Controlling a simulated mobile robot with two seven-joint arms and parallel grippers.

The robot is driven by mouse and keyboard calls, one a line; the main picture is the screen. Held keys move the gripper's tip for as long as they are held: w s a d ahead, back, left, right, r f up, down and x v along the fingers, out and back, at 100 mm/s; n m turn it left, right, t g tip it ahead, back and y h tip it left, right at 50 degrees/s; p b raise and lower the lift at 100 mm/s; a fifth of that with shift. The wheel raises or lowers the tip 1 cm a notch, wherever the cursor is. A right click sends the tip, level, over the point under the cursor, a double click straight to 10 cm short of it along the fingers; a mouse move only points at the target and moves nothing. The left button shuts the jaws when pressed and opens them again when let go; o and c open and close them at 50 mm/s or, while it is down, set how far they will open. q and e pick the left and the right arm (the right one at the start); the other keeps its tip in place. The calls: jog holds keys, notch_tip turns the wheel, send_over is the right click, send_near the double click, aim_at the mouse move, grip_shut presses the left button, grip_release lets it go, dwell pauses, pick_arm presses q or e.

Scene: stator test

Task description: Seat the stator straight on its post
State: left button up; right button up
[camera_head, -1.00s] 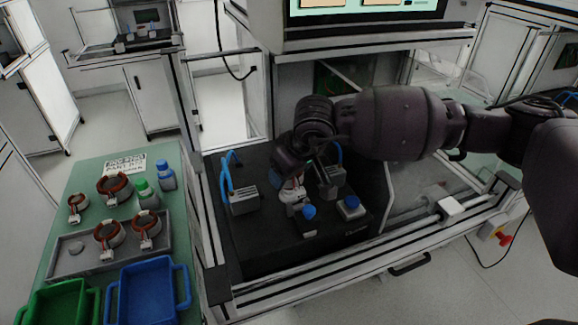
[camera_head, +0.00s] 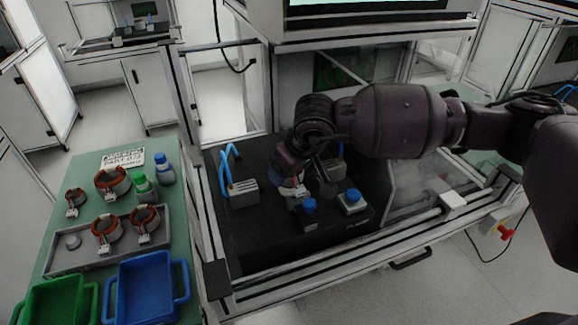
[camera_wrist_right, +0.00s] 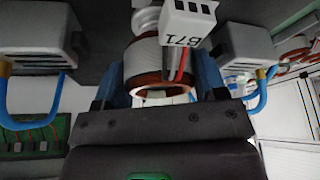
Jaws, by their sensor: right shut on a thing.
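The stator (camera_wrist_right: 143,60) is a ring with a pale outer wall, copper-brown windings and a white connector block (camera_wrist_right: 188,22) marked "B71". My right gripper (camera_wrist_right: 160,95) is shut on it, with blue finger pads at both sides of the ring. In the head view my right gripper (camera_head: 294,180) is over the black test bench, between the two grey blocks, and mostly hides the stator (camera_head: 291,191). My left gripper is not in view.
Grey blocks with blue hoses stand left (camera_head: 243,193) and right (camera_head: 335,168) of the gripper. Blue buttons (camera_head: 309,204) (camera_head: 352,195) are in front. A green table at left holds several stators, bottles, a grey tray (camera_head: 66,266) and a blue bin (camera_head: 148,290).

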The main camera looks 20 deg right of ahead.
jog(key=shift+f, duration=0.5)
jog(key=shift+f+b, duration=0.1)
jog(key=shift+b, duration=0.2)
jog(key=shift+f+b, duration=0.3)
jog(key=shift+f, duration=0.15)
dwell(0.3)
jog(key=o, duration=1.1)
jog(key=shift+o, duration=0.6)
